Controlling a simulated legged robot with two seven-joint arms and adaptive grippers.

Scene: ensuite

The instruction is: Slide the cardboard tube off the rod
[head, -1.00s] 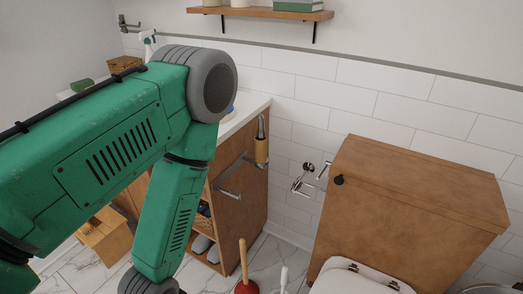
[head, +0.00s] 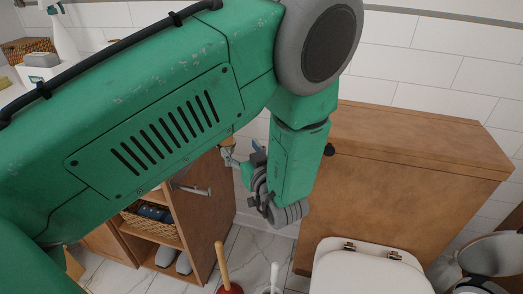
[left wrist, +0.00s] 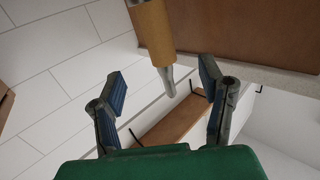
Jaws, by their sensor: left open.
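The cardboard tube (left wrist: 153,32) is a tan cylinder around a grey metal rod (left wrist: 167,78). In the left wrist view the rod's bare end points down from the tube, into the space between my finger pads. My left gripper (left wrist: 163,84) is open, with one blue-padded finger on each side of the rod end; no contact shows. In the head view my left arm hides most of the tube (head: 228,142), beside the wooden cabinet. My left gripper (head: 246,157) shows small and partly hidden behind my arm there. My right gripper is out of view.
The wooden cabinet (head: 207,220) has a metal bar (head: 190,188) on its side. A toilet (head: 365,272) and its wooden tank box (head: 405,170) stand right. A plunger (head: 223,266) stands on the floor in front. In the wrist view, a wall shelf (left wrist: 170,122) lies beyond the fingers.

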